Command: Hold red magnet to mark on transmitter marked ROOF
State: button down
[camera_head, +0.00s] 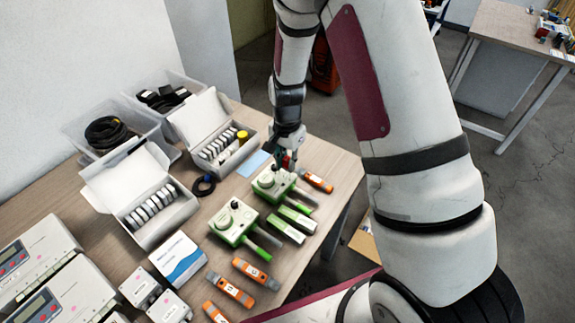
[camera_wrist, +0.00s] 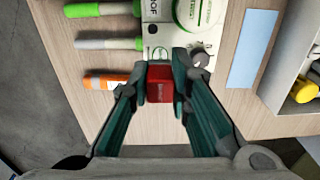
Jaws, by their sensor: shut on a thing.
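My gripper (camera_wrist: 160,90) is shut on the red magnet (camera_wrist: 160,82), which sits between its green fingers in the wrist view. The magnet's far end is at the near edge of the white and green transmitter (camera_wrist: 160,32), whose label reads "OOF" in the part that shows. A small round mark (camera_wrist: 159,54) shows on the transmitter just beyond the magnet. I cannot tell whether magnet and transmitter touch. In the head view my gripper (camera_head: 287,162) is over the far end of that transmitter (camera_head: 268,184). A second similar transmitter (camera_head: 233,222) lies nearer.
Orange pens (camera_head: 317,181) and green-tipped rods lie beside the transmitters. A blue card (camera_wrist: 252,48) lies to the right in the wrist view. Open white boxes (camera_head: 155,215) with discs, clear bins (camera_head: 110,135) and meters (camera_head: 35,255) fill the table's left side.

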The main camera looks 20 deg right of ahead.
jog(key=shift+r+p, duration=0.7)
jog(key=shift+r, duration=1.15)
